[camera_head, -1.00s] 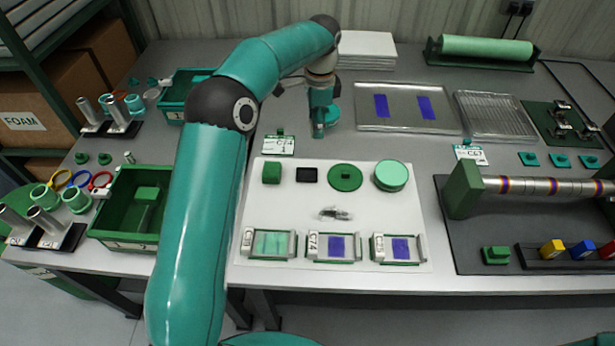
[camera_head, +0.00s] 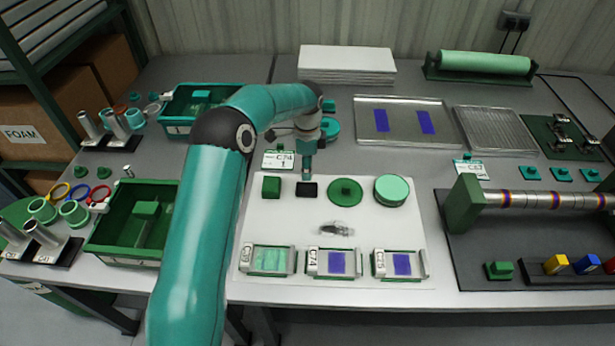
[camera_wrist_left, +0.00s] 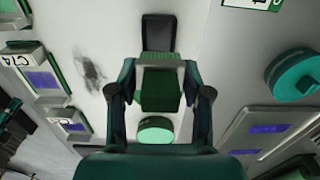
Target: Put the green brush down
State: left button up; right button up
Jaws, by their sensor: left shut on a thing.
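My left gripper (camera_head: 306,174) is over the back edge of the white mat (camera_head: 285,222), just behind the black pad (camera_head: 307,190). In the left wrist view its fingers (camera_wrist_left: 160,95) are shut on the green brush (camera_wrist_left: 161,92), a dark green block with a grey strip along its upper edge. The black pad also shows in the left wrist view (camera_wrist_left: 158,32), beyond the brush. Whether the brush touches anything below cannot be told. My right gripper is not in view.
On the mat are a green block (camera_head: 271,187), a dark green disc (camera_head: 345,192), a light green round piece (camera_head: 391,190) and small framed pieces at the front. A teal round thing (camera_head: 330,130) and a metal tray (camera_head: 400,139) stand behind. Green bins are at left.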

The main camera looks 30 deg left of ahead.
pick_arm(q)
jog(key=shift+f, duration=2.35)
jog(key=shift+f, duration=0.6)
jog(key=o, duration=1)
jog(key=shift+r, duration=0.1)
jog(key=shift+r+p, duration=0.3)
jog(key=shift+r, duration=0.3)
notch_tip(320, 180, up, 12)
jog(key=shift+f+b, duration=0.1)
jog(key=shift+b, duration=0.55)
